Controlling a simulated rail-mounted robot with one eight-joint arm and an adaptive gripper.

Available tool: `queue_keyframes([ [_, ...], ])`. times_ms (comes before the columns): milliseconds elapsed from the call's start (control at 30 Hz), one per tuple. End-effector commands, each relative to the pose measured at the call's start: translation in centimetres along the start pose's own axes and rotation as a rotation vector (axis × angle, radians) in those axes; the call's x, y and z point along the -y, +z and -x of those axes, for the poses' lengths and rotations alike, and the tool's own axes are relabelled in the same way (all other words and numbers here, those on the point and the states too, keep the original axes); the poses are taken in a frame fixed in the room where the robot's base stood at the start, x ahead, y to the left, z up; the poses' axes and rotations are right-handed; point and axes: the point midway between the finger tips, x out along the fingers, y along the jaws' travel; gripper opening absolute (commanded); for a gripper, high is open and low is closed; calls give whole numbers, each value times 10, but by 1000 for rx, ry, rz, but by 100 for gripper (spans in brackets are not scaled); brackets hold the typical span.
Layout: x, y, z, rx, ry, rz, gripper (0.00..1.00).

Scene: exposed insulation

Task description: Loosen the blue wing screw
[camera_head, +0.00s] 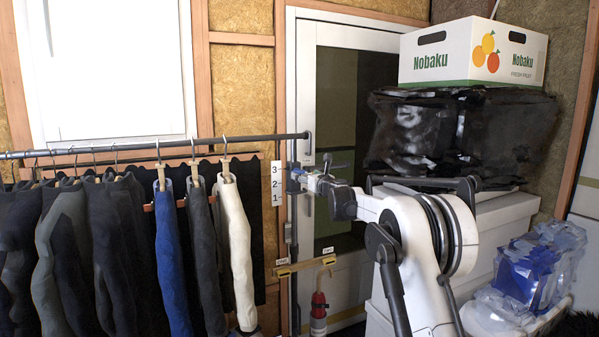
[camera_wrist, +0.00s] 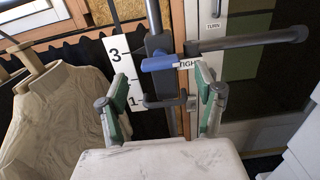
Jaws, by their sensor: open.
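The blue wing screw (camera_wrist: 160,63) is on a dark upright post, seen near the middle of the wrist view, with its blue handle lying roughly level. My gripper (camera_wrist: 161,85) is open, with one green-padded finger at each side of the post. The screw shows between and slightly beyond the fingertips, and I see no contact. In the head view my gripper (camera_head: 314,180) reaches left to the post, and a small blue part (camera_head: 297,170) shows there; the arm hides some of the area.
A numbered white strip (camera_wrist: 125,78) stands left of the post. A dark horizontal bar (camera_wrist: 250,41) extends right above the screw. Hanging clothes (camera_wrist: 45,115) are close on the left.

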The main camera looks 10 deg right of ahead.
Motion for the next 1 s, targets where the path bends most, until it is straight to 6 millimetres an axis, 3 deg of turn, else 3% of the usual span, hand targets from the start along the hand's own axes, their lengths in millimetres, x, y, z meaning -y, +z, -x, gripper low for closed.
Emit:
queue_keyframes([
  [500,0,1,-53,0,0,1,67],
  [1000,0,0,-63,0,0,1,67],
])
